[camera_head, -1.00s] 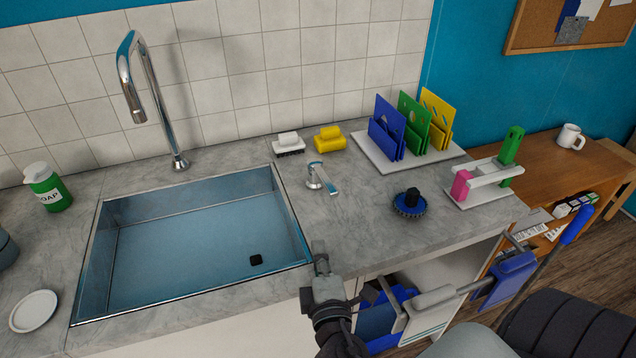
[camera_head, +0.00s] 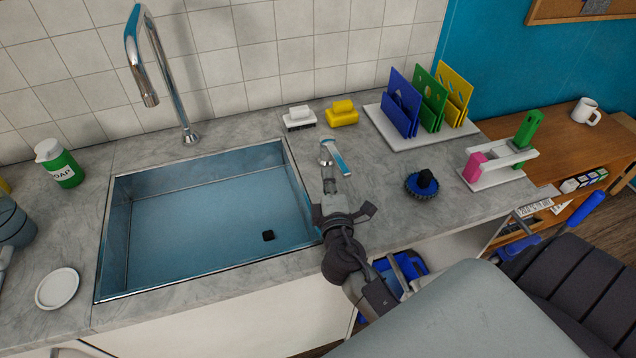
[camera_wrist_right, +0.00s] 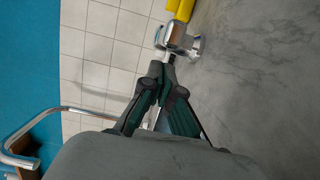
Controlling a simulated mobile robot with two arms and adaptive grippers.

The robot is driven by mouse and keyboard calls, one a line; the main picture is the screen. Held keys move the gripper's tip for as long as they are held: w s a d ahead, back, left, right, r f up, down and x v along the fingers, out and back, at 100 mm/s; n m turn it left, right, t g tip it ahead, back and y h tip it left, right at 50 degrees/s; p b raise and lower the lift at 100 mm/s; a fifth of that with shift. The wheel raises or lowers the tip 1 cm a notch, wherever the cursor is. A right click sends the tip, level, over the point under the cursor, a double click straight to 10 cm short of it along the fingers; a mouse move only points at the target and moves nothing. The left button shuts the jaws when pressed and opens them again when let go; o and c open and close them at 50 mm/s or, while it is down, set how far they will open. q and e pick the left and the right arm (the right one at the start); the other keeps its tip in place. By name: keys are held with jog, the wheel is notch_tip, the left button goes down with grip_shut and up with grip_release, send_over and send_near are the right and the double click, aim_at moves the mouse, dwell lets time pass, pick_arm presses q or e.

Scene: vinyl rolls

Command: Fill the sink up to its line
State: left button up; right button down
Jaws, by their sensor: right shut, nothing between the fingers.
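The sink (camera_head: 215,215) is a rectangular steel basin set in the grey counter. It looks bluish inside, and I cannot tell whether it holds water. I cannot make out a fill line. The tall chrome spout (camera_head: 160,70) stands behind the sink, with no stream visible. The chrome tap lever (camera_head: 337,158) is on the counter right of the sink. My right gripper (camera_head: 329,180) is shut and empty, its tips just in front of the lever. In the right wrist view the tips (camera_wrist_right: 166,66) are at the lever (camera_wrist_right: 172,38); contact is unclear.
A white brush (camera_head: 299,118) and yellow sponge (camera_head: 342,113) lie behind the lever. A blue scrubber (camera_head: 422,184), a rack with coloured boards (camera_head: 400,100) and a pink-green stand (camera_head: 500,162) are to the right. A soap bottle (camera_head: 60,165) and white dish (camera_head: 57,288) are left.

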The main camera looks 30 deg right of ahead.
aim_at(340, 172)
jog(key=shift+s+d+r, duration=0.1)
jog(key=shift+s+d, duration=0.1)
jog(key=shift+d, duration=0.4)
jog(key=shift+w, duration=0.15)
jog(key=shift+s+d, duration=0.3)
jog(key=shift+d, duration=0.6)
jog(key=shift+w+a, duration=0.1)
